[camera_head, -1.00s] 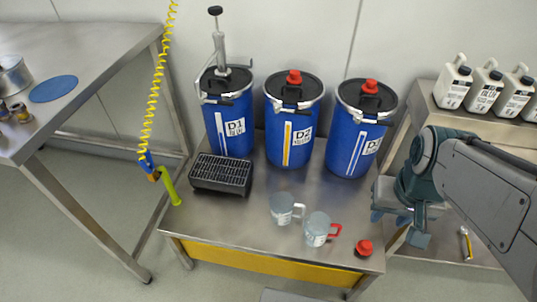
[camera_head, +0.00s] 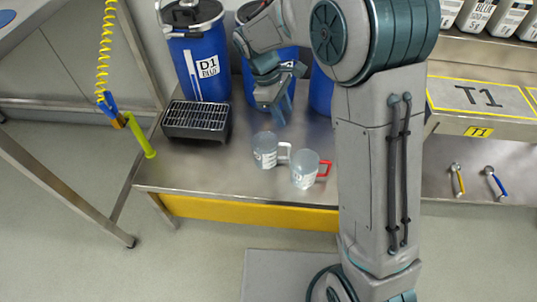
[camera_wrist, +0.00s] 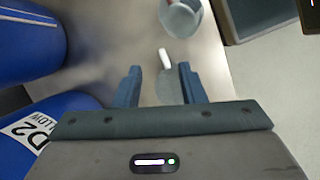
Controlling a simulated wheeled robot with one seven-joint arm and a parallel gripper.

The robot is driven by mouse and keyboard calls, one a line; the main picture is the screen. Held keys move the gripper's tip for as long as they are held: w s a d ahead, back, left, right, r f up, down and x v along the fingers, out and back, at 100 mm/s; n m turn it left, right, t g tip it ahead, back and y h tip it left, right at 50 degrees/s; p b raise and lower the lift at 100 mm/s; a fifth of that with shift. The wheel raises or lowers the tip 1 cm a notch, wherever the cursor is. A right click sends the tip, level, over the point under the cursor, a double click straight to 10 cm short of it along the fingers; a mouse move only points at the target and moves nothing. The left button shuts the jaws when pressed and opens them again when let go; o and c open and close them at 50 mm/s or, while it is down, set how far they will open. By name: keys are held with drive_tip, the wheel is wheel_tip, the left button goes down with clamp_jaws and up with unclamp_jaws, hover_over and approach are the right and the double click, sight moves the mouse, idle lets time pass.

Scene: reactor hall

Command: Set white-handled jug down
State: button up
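The white-handled jug (camera_head: 264,152) is a clear cup with a label, standing upright on the steel bench (camera_head: 210,178). Its white handle points right, towards the red-handled jug (camera_head: 304,172). My gripper (camera_head: 277,105) is in front of the blue drums, beyond the white-handled jug in the head view. In the wrist view my gripper (camera_wrist: 160,84) has its fingers spread. The white-handled jug (camera_wrist: 169,90) shows in the gap between them, partly hidden by the gripper body, its handle pointing away. Nothing looks gripped.
A black grated drip tray (camera_head: 196,120) sits left on the bench. Blue drum D1 (camera_head: 200,70) stands behind it; other drums are partly hidden by my arm. A yellow coiled hose (camera_head: 109,45) hangs left. Shelf T1 (camera_head: 480,98) is at right.

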wheel_tip(320, 180, down, 4)
drive_tip(key=w+a+r+n, duration=0.1)
drive_tip(key=a, duration=0.1)
drive_tip(key=b, duration=0.4)
hover_over(288, 157)
drive_tip(key=w+a, duration=0.1)
drive_tip(key=a, duration=0.1)
wheel_tip(288, 157, down, 7)
drive_tip(key=shift+h, duration=0.3)
drive_tip(key=shift+b+x, duration=1.55)
drive_tip(key=shift+x, duration=1.45)
drive_tip(key=shift+a, duration=0.1)
clamp_jaws()
